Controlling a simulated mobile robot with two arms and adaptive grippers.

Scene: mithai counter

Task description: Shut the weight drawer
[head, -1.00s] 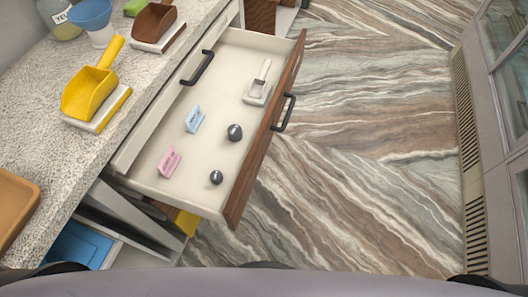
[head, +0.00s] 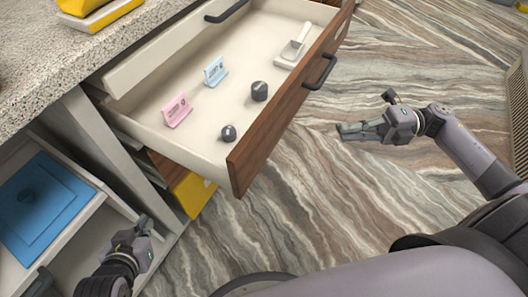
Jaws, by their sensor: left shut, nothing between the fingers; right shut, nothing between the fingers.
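The weight drawer (head: 215,137) is pulled well out from under the counter. It has a wooden front (head: 285,105) with a dark bar handle (head: 321,72). Inside lie two dark weights (head: 259,91), a pink sign (head: 176,110), a blue sign (head: 215,71) and a small white scoop (head: 296,46). My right gripper (head: 343,131) is shut and empty, over the floor to the right of the drawer front, apart from it. My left gripper (head: 146,222) is shut and empty at the lower left, beside the open shelving and below the drawer.
A blue lidded item (head: 40,208) sits on a lower shelf. The marbled floor to the right is clear.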

